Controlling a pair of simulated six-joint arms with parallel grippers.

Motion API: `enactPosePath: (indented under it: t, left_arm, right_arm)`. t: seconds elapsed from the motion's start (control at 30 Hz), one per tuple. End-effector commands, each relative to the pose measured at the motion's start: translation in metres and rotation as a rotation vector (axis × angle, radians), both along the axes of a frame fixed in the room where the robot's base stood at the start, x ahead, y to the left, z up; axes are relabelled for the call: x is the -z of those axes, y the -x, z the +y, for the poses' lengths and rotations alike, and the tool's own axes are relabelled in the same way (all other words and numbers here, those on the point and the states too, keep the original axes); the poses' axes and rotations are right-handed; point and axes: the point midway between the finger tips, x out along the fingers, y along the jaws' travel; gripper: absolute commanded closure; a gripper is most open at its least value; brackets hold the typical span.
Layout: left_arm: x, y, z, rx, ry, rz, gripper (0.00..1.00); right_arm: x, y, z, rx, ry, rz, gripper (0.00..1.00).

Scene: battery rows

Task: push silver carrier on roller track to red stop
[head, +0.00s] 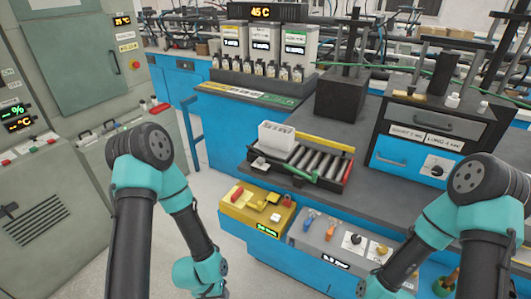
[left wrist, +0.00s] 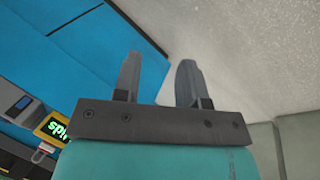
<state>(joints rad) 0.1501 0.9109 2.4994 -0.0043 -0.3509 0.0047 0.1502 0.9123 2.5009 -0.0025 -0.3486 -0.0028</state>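The carrier (head: 276,138), a pale whitish-silver box with open cells on top, sits at the left end of the roller track (head: 318,163). Bare grey rollers lie to its right. The red stop (head: 347,171) appears as a small red part at the track's right end. My left gripper (left wrist: 157,80) is open and empty in the left wrist view, with its two fingers apart. In the head view its fingers are hidden below the left wrist, well left of and nearer than the track. My right gripper is out of frame; only its arm shows.
A yellow control box (head: 256,210) and a grey panel with knobs (head: 336,240) stand in front. A black-topped blue drawer unit (head: 405,150) is at right.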

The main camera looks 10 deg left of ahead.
Motion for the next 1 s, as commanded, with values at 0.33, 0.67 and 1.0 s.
enactPosePath:
  t: [0.33, 0.67, 1.0]
  left_arm:
    - [-0.041, -0.105, 0.012, -0.306, 0.061, -0.218, 0.64]
    - [-0.167, -0.249, 0.03, -0.73, 0.384, -0.524, 0.64]
    - [-0.297, -0.32, 0.041, -0.931, 0.782, -0.664, 0.64]
  right_arm:
    - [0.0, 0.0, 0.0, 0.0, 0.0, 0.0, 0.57]
    - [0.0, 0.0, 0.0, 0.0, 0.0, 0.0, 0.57]
    - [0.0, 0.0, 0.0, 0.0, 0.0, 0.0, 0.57]
